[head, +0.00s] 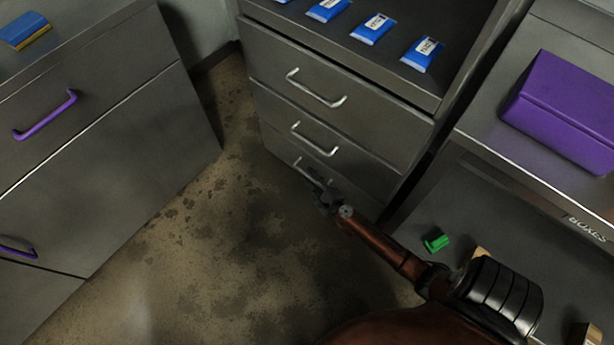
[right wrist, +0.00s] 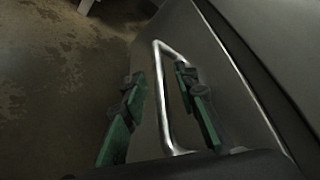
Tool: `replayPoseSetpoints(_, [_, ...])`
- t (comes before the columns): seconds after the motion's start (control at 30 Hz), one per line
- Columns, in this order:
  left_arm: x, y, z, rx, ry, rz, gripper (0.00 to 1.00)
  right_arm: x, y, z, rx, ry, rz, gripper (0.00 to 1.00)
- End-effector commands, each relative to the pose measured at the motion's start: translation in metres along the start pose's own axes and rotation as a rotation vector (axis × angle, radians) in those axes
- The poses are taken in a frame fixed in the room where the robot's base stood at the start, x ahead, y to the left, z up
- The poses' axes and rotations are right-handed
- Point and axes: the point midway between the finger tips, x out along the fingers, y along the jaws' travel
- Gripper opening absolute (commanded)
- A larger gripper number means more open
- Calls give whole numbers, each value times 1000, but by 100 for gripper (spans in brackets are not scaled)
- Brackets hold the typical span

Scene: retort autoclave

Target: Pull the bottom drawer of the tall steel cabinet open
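The tall steel cabinet (head: 345,122) stands at the upper middle of the head view, with several blue packs on its open shelf. Its three drawers look shut. The bottom drawer's silver handle (head: 306,170) is partly covered by my right gripper (head: 322,188). In the right wrist view a silver handle (right wrist: 166,100) runs between the two green-padded fingers of this gripper (right wrist: 162,112). The fingers are apart, one on each side of the handle, and a gap shows on the left side. Whether either touches it, I cannot tell. My left gripper is not in view.
A grey drawer unit with purple handles (head: 45,115) stands at the left. At the right, a counter carries a purple box (head: 565,110); a green object (head: 436,242) lies on a lower shelf. Stained floor (head: 215,240) is clear in front of the cabinet.

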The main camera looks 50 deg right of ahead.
Motion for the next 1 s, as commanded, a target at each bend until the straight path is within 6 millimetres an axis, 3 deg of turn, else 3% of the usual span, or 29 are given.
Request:
replayPoseSetpoints(0.37, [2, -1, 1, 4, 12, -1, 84, 6, 0, 0, -2, 0, 0, 27])
replayPoseSetpoints(0.73, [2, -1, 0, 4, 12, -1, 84, 6, 0, 0, -2, 0, 0, 1])
replayPoseSetpoints(1.0, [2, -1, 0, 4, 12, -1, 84, 6, 0, 0, -2, 0, 1, 0])
